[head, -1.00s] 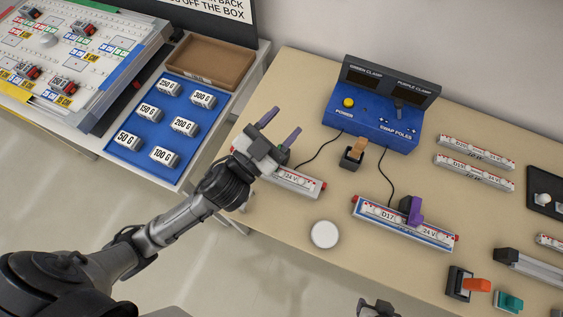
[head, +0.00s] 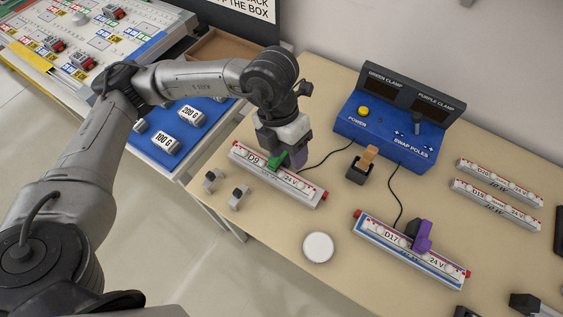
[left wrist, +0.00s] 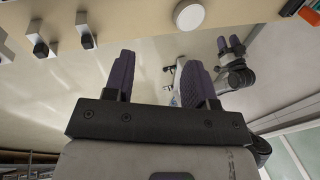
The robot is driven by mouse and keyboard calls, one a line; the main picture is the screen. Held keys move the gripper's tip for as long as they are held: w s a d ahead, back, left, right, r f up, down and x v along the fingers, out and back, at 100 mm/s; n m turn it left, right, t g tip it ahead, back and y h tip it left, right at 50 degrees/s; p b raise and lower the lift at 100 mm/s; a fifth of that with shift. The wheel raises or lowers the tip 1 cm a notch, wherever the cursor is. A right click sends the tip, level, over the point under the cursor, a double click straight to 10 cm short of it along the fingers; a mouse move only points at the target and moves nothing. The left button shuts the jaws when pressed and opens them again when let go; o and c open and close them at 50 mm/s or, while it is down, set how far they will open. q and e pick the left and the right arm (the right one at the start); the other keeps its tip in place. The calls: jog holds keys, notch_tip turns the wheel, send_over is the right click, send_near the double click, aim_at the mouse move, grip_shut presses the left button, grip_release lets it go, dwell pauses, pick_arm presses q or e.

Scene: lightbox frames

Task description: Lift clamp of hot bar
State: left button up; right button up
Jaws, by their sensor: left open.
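The white D9 bar (head: 305,190) with red ends lies on the table, with a green clamp (head: 276,160) on it. My left gripper (head: 285,154) points down at this clamp; its open purple fingers also show in the left wrist view (left wrist: 158,80). Its body partly hides the clamp, and I cannot tell whether the fingers touch it. The D17 bar (head: 388,246) carries a purple clamp (head: 422,236) and lies to the right. The blue power box (head: 385,140) has dark displays labelled green clamp and purple clamp. My right gripper (left wrist: 229,44) is far off in the left wrist view.
Two small grey-and-black pieces (head: 238,197) and a white disc (head: 318,248) lie near the table's front edge. A black block with an orange lever (head: 367,160) stands between the bars. More bars (head: 495,204) lie at right. A blue weight tray (head: 180,155) is left.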

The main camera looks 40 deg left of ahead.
pick_arm(q)
jog(key=w+a+n+t+y, duration=0.1)
jog(key=w+a+n+y, duration=0.1)
jog(key=a+y, duration=0.3)
jog(key=shift+h, duration=0.7)
jog(key=f+b, duration=0.1)
jog(key=f, duration=0.7)
jog(key=f+b, duration=0.1)
jog(key=f, duration=0.3)
jog(key=shift+a+f+b, duration=0.35)
jog(key=shift+a+f, duration=0.05)
pick_arm(e)
jog(key=f, duration=0.3)
jog(key=shift+d, duration=0.35)
pick_arm(q)
jog(key=shift+c, duration=1.3)
grip_shut()
